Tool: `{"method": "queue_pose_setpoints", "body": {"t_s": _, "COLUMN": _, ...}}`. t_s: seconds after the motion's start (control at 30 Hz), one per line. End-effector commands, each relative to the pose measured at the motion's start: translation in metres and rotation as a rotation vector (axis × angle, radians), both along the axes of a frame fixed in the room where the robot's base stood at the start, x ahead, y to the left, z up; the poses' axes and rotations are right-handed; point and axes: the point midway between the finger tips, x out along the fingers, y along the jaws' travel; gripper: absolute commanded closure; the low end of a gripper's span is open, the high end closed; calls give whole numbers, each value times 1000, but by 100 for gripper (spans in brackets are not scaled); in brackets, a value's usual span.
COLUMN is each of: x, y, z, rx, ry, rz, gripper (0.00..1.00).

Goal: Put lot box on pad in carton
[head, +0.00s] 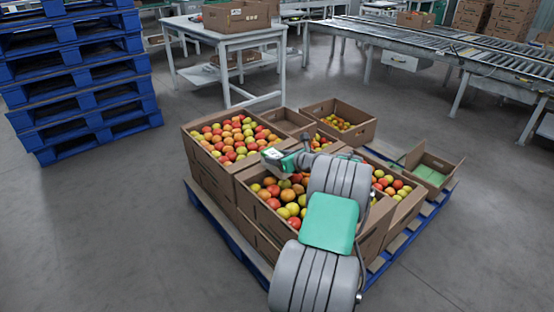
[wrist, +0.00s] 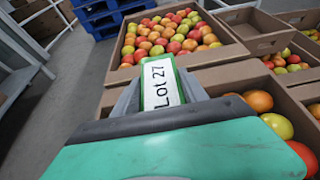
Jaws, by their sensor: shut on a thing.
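The lot box, a small white and green box marked "Lot 27" (wrist: 161,84), is held in my gripper (wrist: 155,102) in the wrist view. In the head view the lot box (head: 272,154) and my gripper (head: 287,158) are above the tomato cartons, near the left-hand ones. An open carton (head: 452,166) with a light green pad (head: 429,175) inside stands at the right end of the pallet, well to the right of my gripper. The pad's visible part is bare.
Several cartons of tomatoes (head: 186,148) are stacked on a blue pallet (head: 231,238). An emptier-looking carton (head: 287,113) stands among them. A white table (head: 232,41), roller conveyor (head: 435,48) and blue pallet stack (head: 80,75) stand behind. Floor at front left is clear.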

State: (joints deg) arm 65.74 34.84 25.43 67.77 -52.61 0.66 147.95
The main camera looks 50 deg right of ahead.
Motion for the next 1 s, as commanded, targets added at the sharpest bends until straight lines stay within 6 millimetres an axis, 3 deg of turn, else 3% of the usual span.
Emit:
{"method": "queue_pose_setpoints", "body": {"t_s": 0.07, "x": 0, "y": 0, "z": -1, "rx": 0, "ry": -1, "rz": 0, "gripper": 100}}
{"method": "queue_pose_setpoints", "body": {"t_s": 0.1, "x": 0, "y": 0, "z": -2, "rx": 0, "ry": 0, "rz": 0, "gripper": 46}}
{"method": "queue_pose_setpoints", "body": {"t_s": 0.3, "x": 0, "y": 0, "z": -2, "rx": 0, "ry": 0, "rz": 0, "gripper": 30}}
{"method": "queue_pose_setpoints", "body": {"t_s": 0.67, "x": -4, "y": 0, "z": 4, "rx": 1, "ry": 1, "rz": -1, "gripper": 28}}
{"method": "queue_pose_setpoints", "body": {"t_s": 1.0, "x": -79, "y": 7, "z": 38, "rx": 2, "ry": 1, "rz": -5, "gripper": 28}}
